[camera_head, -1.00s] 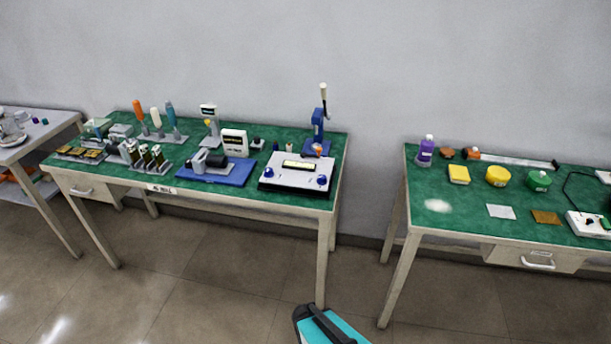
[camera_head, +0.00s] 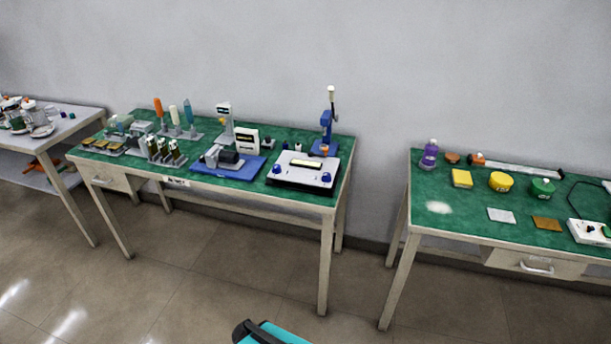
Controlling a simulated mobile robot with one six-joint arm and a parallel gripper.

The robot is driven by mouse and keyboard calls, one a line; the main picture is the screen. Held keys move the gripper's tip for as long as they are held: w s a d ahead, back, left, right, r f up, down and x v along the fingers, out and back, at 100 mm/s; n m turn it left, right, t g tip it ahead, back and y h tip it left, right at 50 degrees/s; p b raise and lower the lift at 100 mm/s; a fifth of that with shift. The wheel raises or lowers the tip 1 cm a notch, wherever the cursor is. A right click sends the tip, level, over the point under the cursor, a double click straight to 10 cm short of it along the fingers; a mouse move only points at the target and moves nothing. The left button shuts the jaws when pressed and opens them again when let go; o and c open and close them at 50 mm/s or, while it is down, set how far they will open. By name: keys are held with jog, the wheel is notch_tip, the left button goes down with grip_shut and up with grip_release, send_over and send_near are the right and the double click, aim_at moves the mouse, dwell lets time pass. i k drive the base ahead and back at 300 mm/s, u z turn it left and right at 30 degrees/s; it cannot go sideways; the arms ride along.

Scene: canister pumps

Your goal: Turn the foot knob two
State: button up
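On the middle table, a flat white device on a dark base (camera_head: 303,172) stands near the front right corner. It has a blue knob (camera_head: 277,170) at its front left and another blue knob (camera_head: 326,177) at its front right. A small display lies on its top. I cannot tell which knob is foot knob two, and any knobs at the back are not clear. My gripper is not in view, and nothing touches the device.
The green-topped middle table (camera_head: 135,167) also holds a blue press (camera_head: 326,132), a motor on a blue plate (camera_head: 229,165) and tool racks. A gap separates it from the right table (camera_head: 460,222). A teal and black part shows at the bottom edge.

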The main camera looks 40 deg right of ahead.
aim_at(326, 178)
jog(key=u, duration=0.65)
jog(key=k, duration=1.2)
jog(key=z, duration=1.5)
jog(key=i, duration=0.8)
jog(key=u, duration=0.25)
